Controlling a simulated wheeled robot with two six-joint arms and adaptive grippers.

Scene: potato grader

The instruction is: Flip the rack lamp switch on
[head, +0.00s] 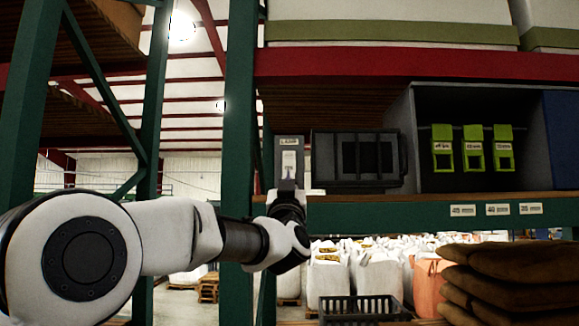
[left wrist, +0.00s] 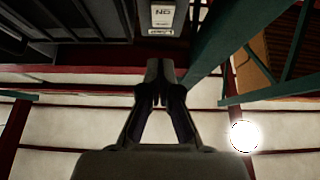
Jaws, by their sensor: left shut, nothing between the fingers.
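The lamp switch (head: 289,162) is a pale rocker on a grey box with a small label above it, fixed at the left end of the rack shelf. My left gripper (head: 287,190) is just below the switch in the head view, pointing up, and covers the box's lower part. In the left wrist view the switch plate (left wrist: 162,16) shows at the top, beyond the shut, empty fingertips (left wrist: 160,68) of my left gripper. I cannot tell whether the fingers touch it, nor which way the rocker is tipped. My right gripper is not in view.
A dark crate (head: 357,160) stands on the shelf right of the switch. Several green tags (head: 473,148) hang in a dark cabinet further right. A green rack post (head: 239,150) stands close left of the switch. Folded brown sacks (head: 510,280) and a dark basket (head: 362,308) are lower down.

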